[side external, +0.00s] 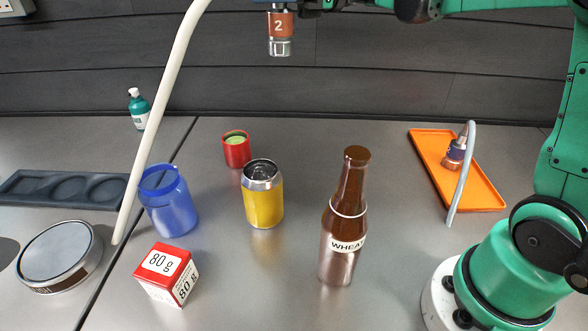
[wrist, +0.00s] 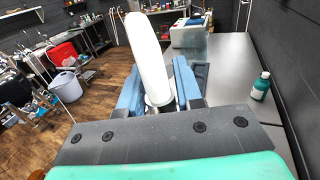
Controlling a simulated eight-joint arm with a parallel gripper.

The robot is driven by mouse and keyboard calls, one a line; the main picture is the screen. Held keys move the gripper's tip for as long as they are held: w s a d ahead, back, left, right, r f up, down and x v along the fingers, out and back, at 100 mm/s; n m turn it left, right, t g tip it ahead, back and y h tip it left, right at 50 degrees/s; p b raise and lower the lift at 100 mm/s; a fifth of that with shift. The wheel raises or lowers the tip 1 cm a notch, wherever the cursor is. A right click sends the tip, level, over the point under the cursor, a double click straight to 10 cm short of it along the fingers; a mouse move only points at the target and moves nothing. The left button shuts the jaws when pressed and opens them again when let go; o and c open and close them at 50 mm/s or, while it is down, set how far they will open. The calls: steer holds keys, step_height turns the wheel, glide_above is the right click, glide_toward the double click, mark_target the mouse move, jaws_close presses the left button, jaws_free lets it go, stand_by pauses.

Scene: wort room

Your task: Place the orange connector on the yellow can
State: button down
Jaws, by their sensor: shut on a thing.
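The orange connector (side external: 281,22), marked "2" and with a clear or metal lower end, hangs upright at the top edge of the side view. A thick white hose (wrist: 148,60) rises between the blue fingers in the wrist view, where the connector's body is hidden. The yellow can (side external: 263,205) stands upright on the table with a silver rim and dark top. The connector is well above it in the picture, slightly right, and apart from it.
A brown WHEAT bottle (side external: 343,225) stands right of the can, a red can (side external: 236,150) behind, a blue jar (side external: 168,205) and red-white box (side external: 167,272) left. The white hose (side external: 160,105) arcs down at left. An orange tray (side external: 480,190) holds another connector (side external: 455,154).

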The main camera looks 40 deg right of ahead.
steer(key=s+a+r, duration=0.5)
steer(key=a, duration=0.4)
step_height(320, 180, down, 19)
steer(key=shift+f, duration=0.2)
steer(key=shift+f, duration=0.1)
steer(key=c, duration=0.6)
jaws_free()
